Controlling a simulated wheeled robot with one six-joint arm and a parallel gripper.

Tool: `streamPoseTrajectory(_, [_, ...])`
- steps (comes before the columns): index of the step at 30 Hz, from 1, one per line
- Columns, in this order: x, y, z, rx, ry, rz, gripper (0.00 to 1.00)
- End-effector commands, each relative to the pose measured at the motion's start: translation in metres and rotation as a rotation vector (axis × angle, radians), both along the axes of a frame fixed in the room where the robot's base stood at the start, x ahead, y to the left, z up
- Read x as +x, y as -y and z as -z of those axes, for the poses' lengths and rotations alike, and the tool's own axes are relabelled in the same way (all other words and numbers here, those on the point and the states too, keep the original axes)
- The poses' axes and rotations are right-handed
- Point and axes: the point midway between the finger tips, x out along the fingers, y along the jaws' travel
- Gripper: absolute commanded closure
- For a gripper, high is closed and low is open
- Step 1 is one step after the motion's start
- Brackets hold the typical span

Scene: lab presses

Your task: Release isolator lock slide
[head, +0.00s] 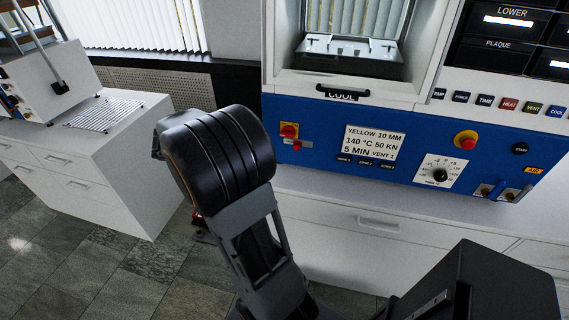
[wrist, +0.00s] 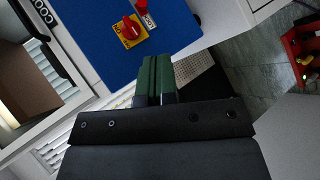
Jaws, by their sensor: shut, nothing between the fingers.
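The isolator (head: 289,131) is a red rotary knob on a yellow plate, at the left of the blue press panel. It also shows at the top of the wrist view (wrist: 130,30), tilted. A small red lock slide (wrist: 142,5) sits beside it, by a pale label, partly cut off by the picture's top edge. In the head view the slide (head: 297,146) is a small red spot below and right of the knob. My gripper (wrist: 156,62) has green fingers shut together and empty, apart from the isolator. In the head view my black arm hides the gripper.
The press's open chamber (head: 347,50) with its COOL handle (head: 343,93) is above the panel. A red emergency button (head: 466,140), a dial (head: 440,175) and two levers (head: 490,190) are to the right. White drawers (head: 380,225) stand below. A red object (wrist: 303,55) is at the wrist view's right.

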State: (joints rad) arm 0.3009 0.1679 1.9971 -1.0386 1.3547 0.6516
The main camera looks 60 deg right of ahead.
Motion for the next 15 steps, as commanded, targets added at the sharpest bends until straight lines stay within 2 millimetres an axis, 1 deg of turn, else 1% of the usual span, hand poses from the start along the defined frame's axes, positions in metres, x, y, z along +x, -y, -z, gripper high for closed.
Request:
streamPoseTrajectory(1, [0.005,0.018,0.025,-0.070,-0.033,0.027,1.00])
streamPoseTrajectory(3, [0.012,0.039,0.037,-0.168,-0.061,0.050,1.00])
streamPoseTrajectory(6, [0.019,0.060,0.049,-0.277,-0.087,0.067,1.00])
streamPoseTrajectory(10, [0.024,0.076,0.058,-0.362,-0.101,0.074,1.00])
streamPoseTrajectory(15, [0.027,0.081,0.059,-0.398,-0.106,0.075,1.00])
